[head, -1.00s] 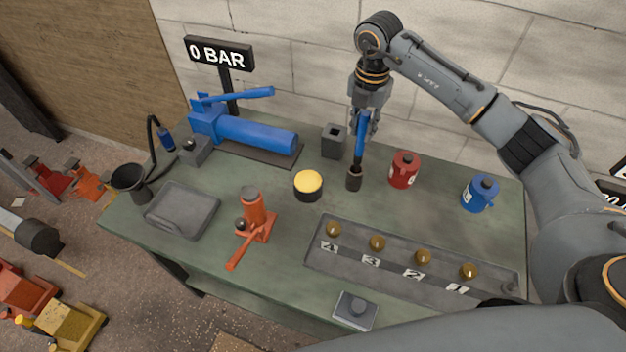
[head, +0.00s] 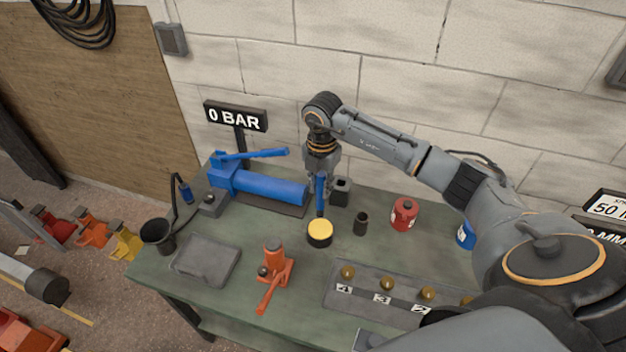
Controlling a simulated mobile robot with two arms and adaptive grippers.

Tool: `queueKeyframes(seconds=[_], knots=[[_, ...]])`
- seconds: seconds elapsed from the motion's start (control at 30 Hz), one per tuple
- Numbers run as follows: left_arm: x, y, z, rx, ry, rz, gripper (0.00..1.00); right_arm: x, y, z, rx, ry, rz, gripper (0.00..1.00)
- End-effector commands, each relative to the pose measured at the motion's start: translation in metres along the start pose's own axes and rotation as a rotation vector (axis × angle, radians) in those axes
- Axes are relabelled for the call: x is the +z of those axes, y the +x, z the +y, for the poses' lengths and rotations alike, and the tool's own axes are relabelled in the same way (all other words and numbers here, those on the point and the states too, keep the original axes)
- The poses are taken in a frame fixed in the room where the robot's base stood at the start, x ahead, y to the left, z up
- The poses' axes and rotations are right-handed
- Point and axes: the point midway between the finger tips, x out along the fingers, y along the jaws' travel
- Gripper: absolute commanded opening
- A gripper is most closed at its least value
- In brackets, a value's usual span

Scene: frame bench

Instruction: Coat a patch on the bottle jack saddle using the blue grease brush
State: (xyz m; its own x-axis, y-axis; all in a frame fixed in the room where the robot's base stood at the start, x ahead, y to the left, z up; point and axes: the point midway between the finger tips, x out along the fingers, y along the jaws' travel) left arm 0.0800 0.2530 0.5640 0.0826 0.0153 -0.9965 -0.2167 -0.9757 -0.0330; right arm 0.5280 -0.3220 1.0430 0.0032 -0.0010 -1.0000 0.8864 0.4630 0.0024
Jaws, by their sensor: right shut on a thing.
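My right gripper (head: 321,172) points down and is shut on the blue grease brush (head: 320,192). The brush hangs upright with its dark tip just at or above the yellow grease in the round black tin (head: 320,241). I cannot tell whether the tip touches the grease. The orange bottle jack (head: 277,268) stands on the bench to the left and nearer, its saddle (head: 273,245) facing up and clear. The small dark brush cup (head: 361,224) stands empty-looking right of the tin. My left gripper is out of view.
A blue hydraulic cylinder (head: 265,186) with a 0 BAR sign (head: 236,117) lies behind. A grey tray (head: 205,260) lies left. A numbered rack (head: 335,300) with brass knobs is in front.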

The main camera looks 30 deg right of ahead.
Motion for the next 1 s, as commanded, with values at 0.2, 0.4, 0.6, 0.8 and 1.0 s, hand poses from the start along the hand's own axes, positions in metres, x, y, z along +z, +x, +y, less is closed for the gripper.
queueKeyframes(seconds=[0.2, 0.4, 0.6, 0.8, 1.0], knots=[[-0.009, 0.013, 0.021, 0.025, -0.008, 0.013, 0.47, -0.001, 0.017, 0.0, -0.001, 0.0, 0.001, 0.0], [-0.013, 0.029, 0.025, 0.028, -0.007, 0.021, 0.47, -0.001, 0.039, 0.0, -0.002, 0.0, 0.001, 0.0], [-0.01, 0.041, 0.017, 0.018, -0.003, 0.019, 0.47, 0.0, 0.056, 0.0, -0.001, -0.001, 0.0, 0.0], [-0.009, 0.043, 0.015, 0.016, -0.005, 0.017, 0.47, 0.0, 0.06, 0.0, 0.0, -0.001, 0.0, 0.0], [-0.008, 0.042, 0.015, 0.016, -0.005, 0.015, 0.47, 0.0, 0.059, 0.0, -0.001, -0.001, 0.0, 0.0]])
